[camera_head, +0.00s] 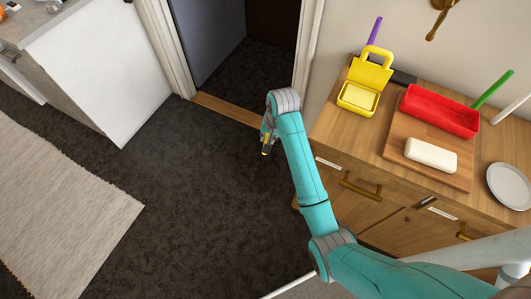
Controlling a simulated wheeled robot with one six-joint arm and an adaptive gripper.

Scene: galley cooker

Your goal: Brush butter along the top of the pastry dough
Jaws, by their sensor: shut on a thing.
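A pale, rounded block that looks like the pastry dough (430,155) lies on a brown wooden board (405,172) on the wooden counter. An open yellow box (372,72), with a pale yellow slab that looks like butter (358,97) in it, stands left of the board. My gripper (266,140) is out over the dark floor, left of the counter and apart from the box and dough. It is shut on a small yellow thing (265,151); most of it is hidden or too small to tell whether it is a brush.
A red tray (440,111) lies at the back of the board. Purple (375,30), green (492,89) and white (511,109) handles stick up behind. A pale plate (509,186) is at the right. A doorway and white cabinet (100,75) are left; the dark floor between is clear.

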